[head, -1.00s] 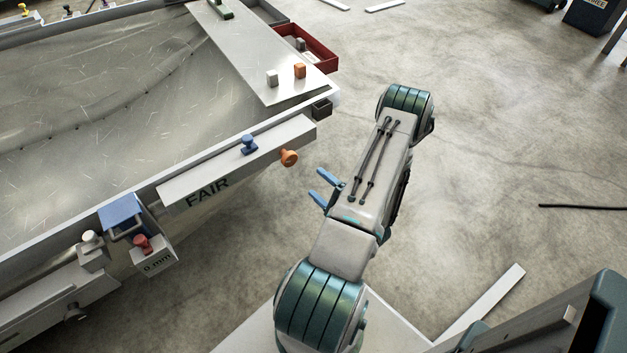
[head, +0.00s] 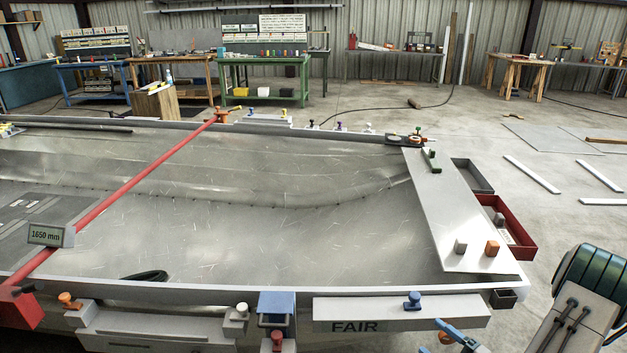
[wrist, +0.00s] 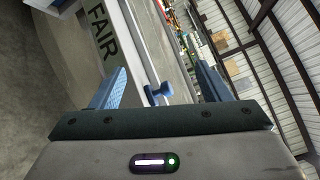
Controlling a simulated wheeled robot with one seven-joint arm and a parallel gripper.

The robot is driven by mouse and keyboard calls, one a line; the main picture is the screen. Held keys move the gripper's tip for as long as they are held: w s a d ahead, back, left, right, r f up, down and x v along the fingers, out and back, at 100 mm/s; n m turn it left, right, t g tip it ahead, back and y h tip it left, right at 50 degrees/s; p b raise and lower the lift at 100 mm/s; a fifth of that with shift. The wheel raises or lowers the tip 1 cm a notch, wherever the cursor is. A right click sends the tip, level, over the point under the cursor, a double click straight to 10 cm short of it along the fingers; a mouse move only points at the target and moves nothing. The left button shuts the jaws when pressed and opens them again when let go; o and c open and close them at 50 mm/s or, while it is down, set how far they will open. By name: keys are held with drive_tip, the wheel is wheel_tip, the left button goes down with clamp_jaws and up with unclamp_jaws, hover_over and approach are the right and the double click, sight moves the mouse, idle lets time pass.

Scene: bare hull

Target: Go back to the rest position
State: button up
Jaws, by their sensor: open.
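My gripper (head: 457,334) shows at the lower right of the head view, beside the right end of the hull's near edge. Its two blue fingers also show in the wrist view (wrist: 160,90), spread apart with nothing held between them. Beyond them in the wrist view is a blue knob (wrist: 158,92) on the hull's side, apart from the fingers. My arm shows in part at the right edge of the head view, and its lower links are out of the picture.
The metal hull (head: 300,225) fills the middle, crossed by a red bar (head: 130,185). The near ledge marked FAIR (head: 385,320) carries a blue knob (head: 413,301). A red tray (head: 520,240) hangs at the hull's right end. Open floor (head: 560,205) lies to the right.

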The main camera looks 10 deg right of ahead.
drive_tip(key=s+a+r+n+g+y+p, duration=0.1)
drive_tip(key=s+a+r+n+g+p, duration=0.15)
drive_tip(key=a+r+n+g, duration=0.5)
drive_tip(key=s+a+r+n+g+y+p, duration=0.1)
drive_tip(key=s+a+r+n+g+p, duration=0.2)
drive_tip(key=a+r+g, duration=0.65)
drive_tip(key=s+a+r+n+t+h+p, duration=0.1)
drive_tip(key=s+r+n+t+h+p, duration=0.1)
drive_tip(key=r+h, duration=0.3)
drive_tip(key=s+a+r+n+t+h+p, duration=0.2)
drive_tip(key=r+h, duration=0.4)
drive_tip(key=r, duration=0.4)
drive_tip(key=shift+s+a+n+p, duration=0.2)
drive_tip(key=shift+s+n+p, duration=0.1)
drive_tip(key=shift+s+n, duration=0.55)
drive_tip(key=shift+w, duration=0.15)
